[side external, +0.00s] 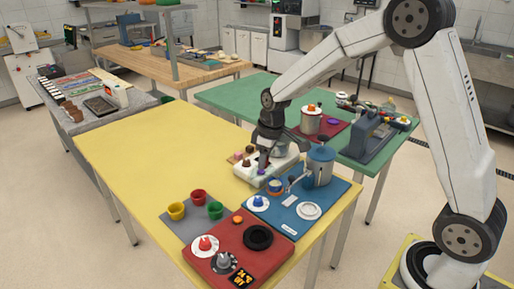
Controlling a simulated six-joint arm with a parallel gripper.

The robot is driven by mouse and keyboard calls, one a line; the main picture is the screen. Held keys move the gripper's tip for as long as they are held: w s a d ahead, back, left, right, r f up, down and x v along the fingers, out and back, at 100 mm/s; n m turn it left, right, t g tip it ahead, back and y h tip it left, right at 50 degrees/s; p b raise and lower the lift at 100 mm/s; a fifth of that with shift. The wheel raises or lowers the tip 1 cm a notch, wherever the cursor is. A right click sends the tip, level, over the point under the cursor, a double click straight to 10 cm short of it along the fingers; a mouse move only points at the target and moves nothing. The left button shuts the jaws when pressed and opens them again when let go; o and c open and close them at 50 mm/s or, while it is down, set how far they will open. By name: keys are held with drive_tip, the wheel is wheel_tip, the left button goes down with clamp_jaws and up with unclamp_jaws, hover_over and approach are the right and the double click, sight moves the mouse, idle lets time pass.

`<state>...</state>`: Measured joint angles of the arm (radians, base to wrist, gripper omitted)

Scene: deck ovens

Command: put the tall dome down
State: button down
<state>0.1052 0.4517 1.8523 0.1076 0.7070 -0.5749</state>
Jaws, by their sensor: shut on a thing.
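My gripper (263,156) points down over a white tray (284,163) near the right side of the yellow table. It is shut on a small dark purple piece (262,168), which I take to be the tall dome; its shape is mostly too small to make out. The piece is at or just above the tray; I cannot tell whether it touches. Small brown (247,162) and pink (238,156) pieces are at the tray's left part. The gripper and wrist hide part of the tray behind them.
A blue board (335,188) with a grey-blue pot (320,167) stands close to the right of my gripper. A red board (220,270) and coloured cups (197,197) lie in front. The yellow table's left part (150,140) is clear. A green table (240,95) stands behind.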

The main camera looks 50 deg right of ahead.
drive_tip(key=w+f, duration=0.9)
drive_tip(key=w, duration=0.4)
drive_tip(key=shift+w+d+f, duration=0.15)
drive_tip(key=shift+w+d, duration=0.05)
drive_tip(key=shift+d, duration=0.25)
drive_tip(key=shift+w+f, duration=0.15)
drive_tip(key=shift+f, duration=0.8)
drive_tip(key=shift+w+f, duration=0.1)
drive_tip(key=shift+f, duration=0.8)
drive_tip(key=shift+f, duration=0.15)
drive_tip(key=shift+c, duration=2.1)
unclamp_jaws()
